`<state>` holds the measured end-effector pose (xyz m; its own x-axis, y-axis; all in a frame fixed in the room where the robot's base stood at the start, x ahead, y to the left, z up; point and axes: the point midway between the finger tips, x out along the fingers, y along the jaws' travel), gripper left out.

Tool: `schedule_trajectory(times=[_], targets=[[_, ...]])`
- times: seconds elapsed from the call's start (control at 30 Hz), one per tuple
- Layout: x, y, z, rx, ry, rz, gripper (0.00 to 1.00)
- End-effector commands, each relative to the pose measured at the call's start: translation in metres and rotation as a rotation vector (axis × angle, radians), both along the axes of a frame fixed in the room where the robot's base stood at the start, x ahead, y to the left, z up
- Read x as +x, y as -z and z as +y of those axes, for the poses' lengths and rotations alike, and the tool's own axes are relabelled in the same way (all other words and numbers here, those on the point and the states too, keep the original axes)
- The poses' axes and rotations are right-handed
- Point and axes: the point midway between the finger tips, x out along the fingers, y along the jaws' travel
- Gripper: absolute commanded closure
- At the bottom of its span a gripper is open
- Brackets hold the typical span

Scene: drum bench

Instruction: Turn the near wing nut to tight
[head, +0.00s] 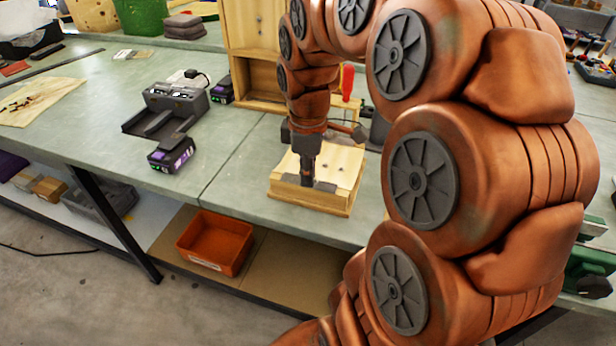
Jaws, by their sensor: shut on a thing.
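A light wooden block or board (346,170) lies on the grey-green bench near its front edge. My gripper (307,184) points straight down onto the left part of its top, with the fingertips low at the wood. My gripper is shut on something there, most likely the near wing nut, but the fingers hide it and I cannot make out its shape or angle. A few small dark spots show on the rest of the board's top; they are too small to tell apart.
A wooden cabinet (262,80) stands behind the board. A dark charger (172,108) and a battery pack (171,154) lie to the left. A red-handled tool (347,82) stands behind. An orange bin (216,242) sits on the lower shelf. The bench between charger and board is clear.

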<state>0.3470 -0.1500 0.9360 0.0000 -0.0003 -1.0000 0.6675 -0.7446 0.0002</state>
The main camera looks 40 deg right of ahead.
Motion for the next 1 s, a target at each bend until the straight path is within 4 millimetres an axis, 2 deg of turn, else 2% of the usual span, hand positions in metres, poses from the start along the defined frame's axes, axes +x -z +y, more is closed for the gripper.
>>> schedule_trajectory(times=[1.0], targets=[[-0.0002, 0.0012, -0.0008, -0.001, 0.967, 0.000, 1.00]])
